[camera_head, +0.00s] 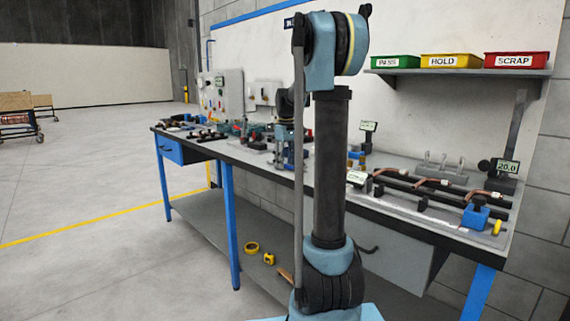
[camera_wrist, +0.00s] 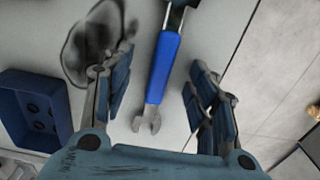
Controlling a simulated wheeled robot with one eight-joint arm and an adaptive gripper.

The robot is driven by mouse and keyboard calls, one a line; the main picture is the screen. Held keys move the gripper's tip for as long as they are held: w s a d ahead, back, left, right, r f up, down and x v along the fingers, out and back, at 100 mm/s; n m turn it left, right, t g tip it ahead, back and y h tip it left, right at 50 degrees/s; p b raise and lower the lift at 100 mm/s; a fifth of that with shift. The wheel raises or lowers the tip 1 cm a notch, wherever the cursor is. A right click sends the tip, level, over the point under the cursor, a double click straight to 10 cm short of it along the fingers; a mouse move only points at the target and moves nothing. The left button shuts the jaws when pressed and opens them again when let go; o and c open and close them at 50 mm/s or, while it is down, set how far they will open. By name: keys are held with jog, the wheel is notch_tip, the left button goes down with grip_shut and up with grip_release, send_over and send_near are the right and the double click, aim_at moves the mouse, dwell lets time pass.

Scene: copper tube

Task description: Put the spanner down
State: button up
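The spanner (camera_wrist: 164,62) has a blue handle and a grey open jaw, seen in the wrist view. It appears to lie on the light grey bench top (camera_wrist: 218,30), its jaw towards my gripper and its far end cut off by the top edge. My gripper (camera_wrist: 160,62) is open, with one finger on each side of the handle and a visible gap on both sides. In the head view my arm hides most of this spot, and I cannot make out the spanner there.
A dark blue block or tray with round holes (camera_wrist: 38,112) is left of my gripper. The bench edge and floor (camera_wrist: 280,65) are to the right. In the head view, copper tubes (camera_head: 436,182) sit in a fixture on the bench's right. PASS, HOLD and SCRAP bins (camera_head: 450,60) stand on a shelf.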

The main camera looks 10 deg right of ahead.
jog(key=shift+r, duration=0.1)
notch_tip(320, 180, up, 12)
jog(key=s+f+m, duration=0.1)
jog(key=s+f, duration=0.2)
jog(key=s, duration=0.4)
jog(key=s+f+m+t, duration=0.1)
jog(key=s+f, duration=0.2)
jog(key=s, duration=0.4)
jog(key=s+f+m, duration=0.1)
jog(key=s+f, duration=0.3)
jog(key=s, duration=0.3)
jog(key=s+f+m+t, duration=0.1)
jog(key=s+f+m, duration=0.2)
jog(key=s+f, duration=1.5)
jog(key=shift+f+m, duration=0.3)
jog(key=shift+f, duration=0.3)
jog(key=shift+a, duration=0.1)
